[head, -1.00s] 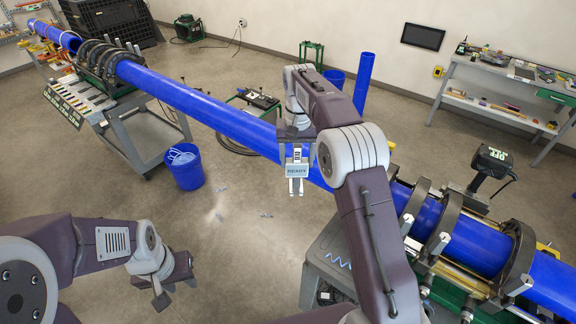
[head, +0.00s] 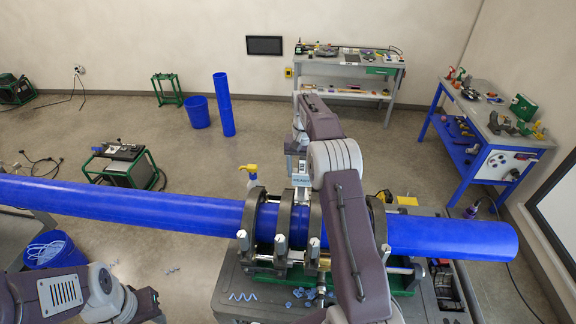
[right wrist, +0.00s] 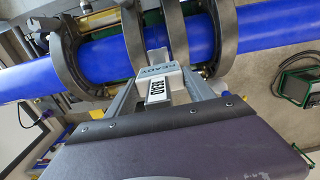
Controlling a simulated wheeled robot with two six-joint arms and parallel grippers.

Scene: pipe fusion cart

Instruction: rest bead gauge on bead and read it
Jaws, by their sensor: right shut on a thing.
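The blue pipe (head: 140,205) lies across the head view, held in the dark ring clamps (head: 262,222) of the fusion machine. My right gripper (head: 298,168) is shut on the bead gauge (head: 299,182), a small pale block with a label. In the right wrist view, the gauge (right wrist: 163,82) shows "READY" and "BEAD" labels, and its tip points at the pipe between two clamps (right wrist: 131,38). I cannot tell whether the tip touches the pipe. The bead itself is not clearly visible. My left gripper (head: 150,304) is low at the left, away from the pipe; its jaws are unclear.
Blue shavings (head: 308,295) lie on the cart (head: 240,290). A blue bucket (head: 52,250) is at the left. Workbenches (head: 345,68) stand at the back and right.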

